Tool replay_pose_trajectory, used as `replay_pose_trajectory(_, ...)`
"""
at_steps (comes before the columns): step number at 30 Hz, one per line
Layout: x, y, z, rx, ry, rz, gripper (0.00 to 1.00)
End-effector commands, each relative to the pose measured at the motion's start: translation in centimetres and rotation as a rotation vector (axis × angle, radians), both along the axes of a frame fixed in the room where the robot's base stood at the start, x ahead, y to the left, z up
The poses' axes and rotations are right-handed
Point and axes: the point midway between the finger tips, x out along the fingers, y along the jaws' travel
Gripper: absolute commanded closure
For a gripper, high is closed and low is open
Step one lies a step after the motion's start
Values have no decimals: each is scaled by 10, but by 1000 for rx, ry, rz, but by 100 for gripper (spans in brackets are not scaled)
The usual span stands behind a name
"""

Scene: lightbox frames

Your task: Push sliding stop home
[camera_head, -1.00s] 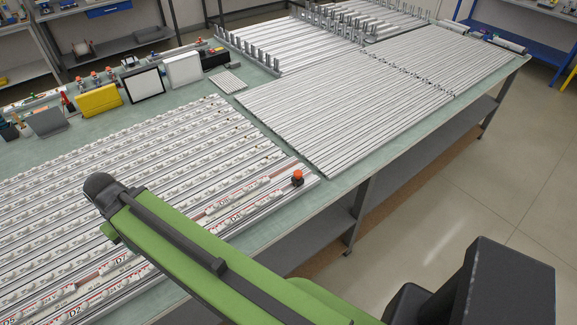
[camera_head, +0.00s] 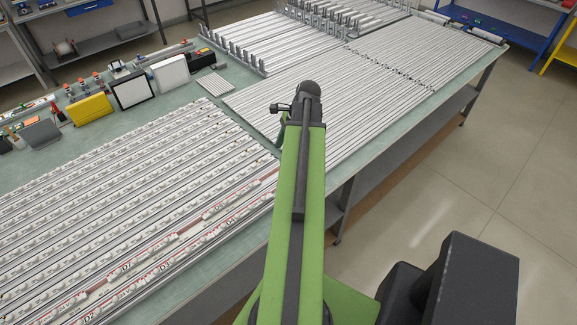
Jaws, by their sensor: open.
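My green arm (camera_head: 300,190) reaches forward over the bench's front edge, its dark end joint (camera_head: 308,90) above the rails. My gripper is not visible; the arm hides what is below and behind it. Slotted rails (camera_head: 120,180) with rows of small white parts fill the left half of the bench. The front rails carry red-and-white labels (camera_head: 190,232). The orange-topped knob at the right end of the front rail, seen earlier, is now hidden behind my arm. I cannot make out the sliding stop for certain.
Plain bare rails (camera_head: 370,85) cover the bench's right half. A yellow box (camera_head: 92,108), a black-framed white panel (camera_head: 132,90) and a white box (camera_head: 170,74) stand along the back edge. The floor (camera_head: 450,190) right of the bench is clear.

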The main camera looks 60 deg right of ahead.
Motion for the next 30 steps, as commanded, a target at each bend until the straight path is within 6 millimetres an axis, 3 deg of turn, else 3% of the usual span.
replay_pose_trajectory(1,-26,-20,11,24,-2,-109,48)
replay_pose_trajectory(3,-50,-36,16,52,-5,-223,48)
replay_pose_trajectory(8,-74,-50,20,83,-10,-339,48)
replay_pose_trajectory(14,-73,-49,9,84,-9,-343,48)
replay_pose_trajectory(30,-34,-29,-100,83,-9,-338,48)
